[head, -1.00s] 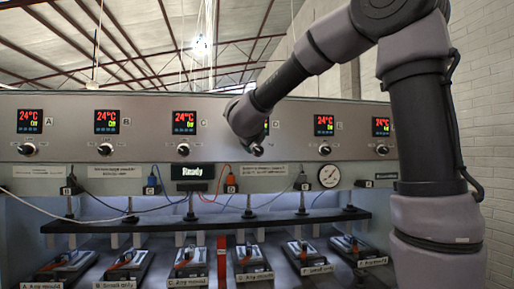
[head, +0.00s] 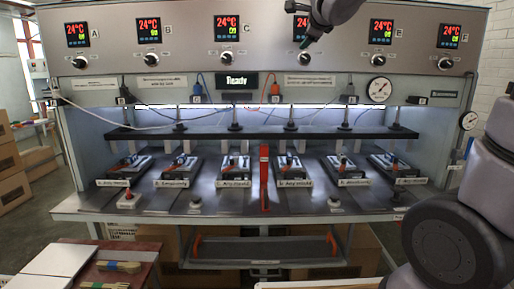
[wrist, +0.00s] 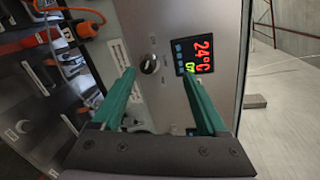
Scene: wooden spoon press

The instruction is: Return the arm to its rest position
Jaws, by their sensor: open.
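My gripper (head: 308,38) hangs at the top of the head view, in front of the fourth temperature display of the press panel (head: 265,60). Most of the arm above it is out of the picture. In the wrist view my gripper (wrist: 158,75) shows two green fingers spread apart with nothing between them. Past the fingers are a black knob (wrist: 149,64) and a lit 24°C display (wrist: 199,57). I cannot tell how far the fingertips are from the panel.
The press bench holds several labelled moulds (head: 234,168) under a dark bar (head: 250,134). A red upright piece (head: 265,178) stands mid-row. A side table (head: 140,252) with wooden utensils is lower left. Cardboard boxes (head: 10,160) stand at left.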

